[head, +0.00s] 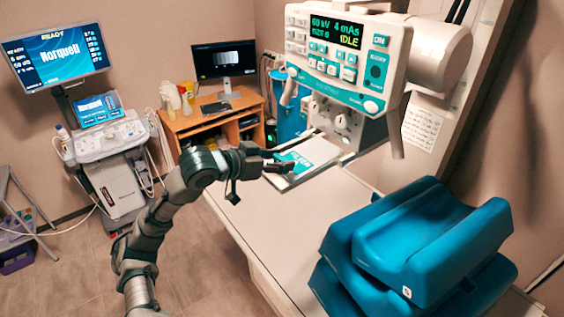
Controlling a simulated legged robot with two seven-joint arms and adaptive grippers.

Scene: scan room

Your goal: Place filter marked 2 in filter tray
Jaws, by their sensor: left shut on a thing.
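My left gripper (284,160) reaches in from the left and is shut at the underside of the x-ray head (340,75). A flat teal-and-white plate (296,158) shows at its fingers, and I take it for the filter. No number can be read on it, and the fingers hide part of it. A pale, flat tray-like frame (322,176) lies around and below the plate, under the head. I cannot tell whether the plate rests in this frame or is apart from it. My right gripper is not in view.
Teal cushions (420,240) are stacked at the right on a long white table (275,225). A wooden desk (212,122) with a monitor (224,60) stands behind. An ultrasound cart (105,145) stands at the left. The floor between is mostly clear.

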